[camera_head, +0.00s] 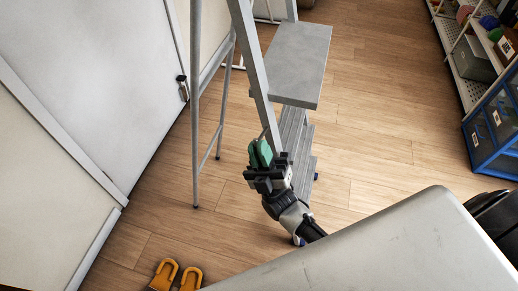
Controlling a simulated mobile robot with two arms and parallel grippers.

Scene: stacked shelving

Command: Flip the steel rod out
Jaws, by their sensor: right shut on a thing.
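My right gripper (265,168) is near the middle of the view, in front of the grey stepladder. It is shut on a small green object (260,153), which sticks up from between its dark fingers. A thin dark line shows just above the green object, against the ladder rail. I cannot tell whether this is the steel rod, and no rod shows clearly. My left gripper is not in view.
The stepladder (297,62) stands close behind my right gripper. A pale door is at left, and two orange things (165,274) lie on the floor at lower left. Stacked shelving and a blue crate (481,156) are at right. Wooden floor is clear between.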

